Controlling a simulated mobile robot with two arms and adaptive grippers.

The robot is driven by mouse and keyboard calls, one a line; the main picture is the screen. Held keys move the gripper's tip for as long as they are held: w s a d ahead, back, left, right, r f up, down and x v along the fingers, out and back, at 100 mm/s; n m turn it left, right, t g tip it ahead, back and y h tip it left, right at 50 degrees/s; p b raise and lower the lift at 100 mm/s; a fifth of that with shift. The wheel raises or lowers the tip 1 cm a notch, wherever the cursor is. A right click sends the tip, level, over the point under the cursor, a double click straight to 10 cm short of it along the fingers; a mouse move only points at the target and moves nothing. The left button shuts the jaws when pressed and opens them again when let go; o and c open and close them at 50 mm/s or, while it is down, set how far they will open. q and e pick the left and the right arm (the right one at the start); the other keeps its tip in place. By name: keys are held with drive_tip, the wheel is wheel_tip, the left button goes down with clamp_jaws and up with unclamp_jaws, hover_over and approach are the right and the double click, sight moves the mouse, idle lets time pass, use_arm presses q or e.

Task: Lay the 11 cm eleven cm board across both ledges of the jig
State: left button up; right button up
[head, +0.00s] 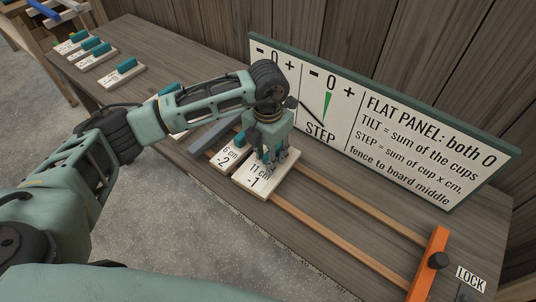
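The 11 cm board (258,181) is a pale slab marked "11 cm -1". It lies over the upper-left part of the jig's two orange ledges, the front ledge (325,236) and the back ledge (360,208). I cannot tell whether it rests on them or is just above. My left gripper (271,160) points down at the board's far half, and its fingers hide any handle there. Whether they are closed on it is unclear. The 6 cm board (229,155), marked "-2" with a teal handle, is right beside it on the left. My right gripper is out of view.
An orange fence (428,266) with a black knob crosses the right end of the ledges, near a LOCK label (470,278). A sign panel (400,140) stands behind the jig. Several handled boards (122,73) lie at the far left. The ledges between board and fence are clear.

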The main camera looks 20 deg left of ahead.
use_arm(q)
drive_tip(key=shift+r+p, duration=0.25)
drive_tip(key=shift+p, duration=0.05)
drive_tip(key=shift+r+b, duration=0.25)
drive_tip(key=shift+b, duration=0.15)
wheel_tip(320, 180, up, 11)
drive_tip(key=b, duration=0.3)
drive_tip(key=shift+r, duration=0.15)
